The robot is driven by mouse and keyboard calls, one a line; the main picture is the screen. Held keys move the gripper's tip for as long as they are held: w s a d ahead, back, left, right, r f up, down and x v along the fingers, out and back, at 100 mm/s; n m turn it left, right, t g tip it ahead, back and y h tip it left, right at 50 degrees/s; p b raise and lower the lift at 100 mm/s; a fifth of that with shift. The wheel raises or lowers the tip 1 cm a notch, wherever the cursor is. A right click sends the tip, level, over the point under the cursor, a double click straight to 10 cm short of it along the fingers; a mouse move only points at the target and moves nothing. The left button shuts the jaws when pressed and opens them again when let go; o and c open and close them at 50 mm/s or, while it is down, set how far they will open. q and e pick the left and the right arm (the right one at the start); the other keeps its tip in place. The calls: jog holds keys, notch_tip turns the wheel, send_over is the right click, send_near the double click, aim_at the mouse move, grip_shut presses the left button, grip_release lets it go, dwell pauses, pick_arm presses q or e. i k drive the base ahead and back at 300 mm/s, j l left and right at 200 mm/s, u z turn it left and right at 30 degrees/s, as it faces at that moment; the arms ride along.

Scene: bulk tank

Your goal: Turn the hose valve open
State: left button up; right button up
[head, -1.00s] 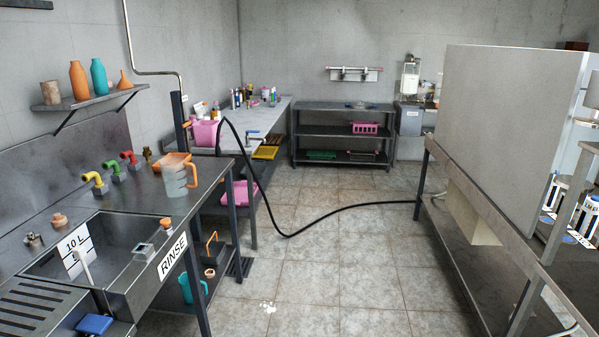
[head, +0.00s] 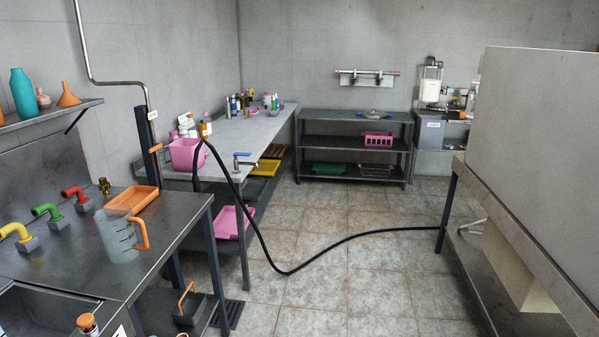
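A black hose (head: 318,259) arches up beside the pink bin (head: 184,154), drops to the floor and runs right to under the bench by the large grey panel. A small metal valve with a blue handle (head: 243,160) sits at the front edge of the long table, just right of the hose's arch. It is too small to tell whether it is open or shut, or whether the hose joins it. A brass fitting (head: 104,186) stands on the sink counter at the left. Neither of my grippers is in view.
The sink counter (head: 180,211) with a clear jug (head: 118,238) and an orange tray (head: 133,201) is close on the left. A bench (head: 494,210) with a tall grey panel (head: 548,150) stands on the right. The tiled floor between is clear except for the hose.

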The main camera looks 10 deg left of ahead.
aim_at(156, 146)
jog(key=i+u, duration=0.3)
jog(key=i, duration=0.3)
jog(key=i+l+u, duration=0.25)
jog(key=i, duration=0.3)
jog(key=i+u, duration=0.45)
jog(key=i+l+u, duration=0.2)
jog(key=i+u, duration=0.15)
jog(key=u, duration=0.15)
